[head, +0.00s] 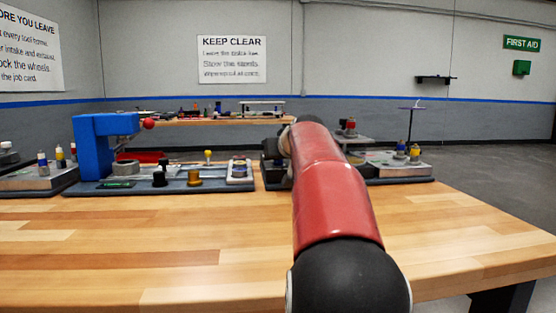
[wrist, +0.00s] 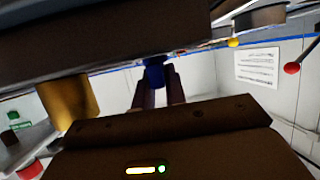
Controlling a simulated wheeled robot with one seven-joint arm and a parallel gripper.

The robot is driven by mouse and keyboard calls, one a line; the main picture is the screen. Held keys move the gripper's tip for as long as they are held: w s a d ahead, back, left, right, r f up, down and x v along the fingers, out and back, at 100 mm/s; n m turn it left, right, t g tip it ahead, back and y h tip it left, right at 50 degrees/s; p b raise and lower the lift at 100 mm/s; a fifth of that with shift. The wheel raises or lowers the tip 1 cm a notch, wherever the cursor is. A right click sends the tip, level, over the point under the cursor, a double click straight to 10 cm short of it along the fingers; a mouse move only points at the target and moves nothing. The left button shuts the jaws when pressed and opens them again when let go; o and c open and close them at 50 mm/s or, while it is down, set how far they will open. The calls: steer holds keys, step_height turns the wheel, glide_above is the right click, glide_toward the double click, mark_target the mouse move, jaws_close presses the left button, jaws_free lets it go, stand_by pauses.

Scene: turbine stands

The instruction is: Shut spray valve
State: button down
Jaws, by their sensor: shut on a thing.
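My gripper (wrist: 157,82) shows in the wrist view with its two dark fingers close together on a small blue knob (wrist: 154,73). The knob sits between the fingertips, under a large dark overhanging body (wrist: 110,35). I cannot tell for sure whether this knob is the spray valve's handle. The valve's position, open or shut, cannot be read. In the head view my red arm reaches forward over the bench, and it hides the fingertips and what they hold.
The wooden bench (head: 130,240) is clear in front. At its back stand a blue C-shaped frame (head: 90,150) with a red ball, a tray with black and brass knobs (head: 194,178), and fittings with yellow and blue caps (head: 415,152) right of my arm. A brass cylinder (wrist: 70,97) is near my gripper.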

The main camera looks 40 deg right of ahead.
steer(key=shift+f+n+t+y+b, duration=0.15)
steer(key=shift+n+t+y+b, duration=0.25)
steer(key=shift+n+y+b, duration=0.75)
steer(key=shift+y, duration=0.35)
steer(key=c, duration=1.4)
jaws_free()
steer(key=shift+c, duration=0.2)
steer(key=b+v, duration=0.1)
steer(key=v, duration=0.7)
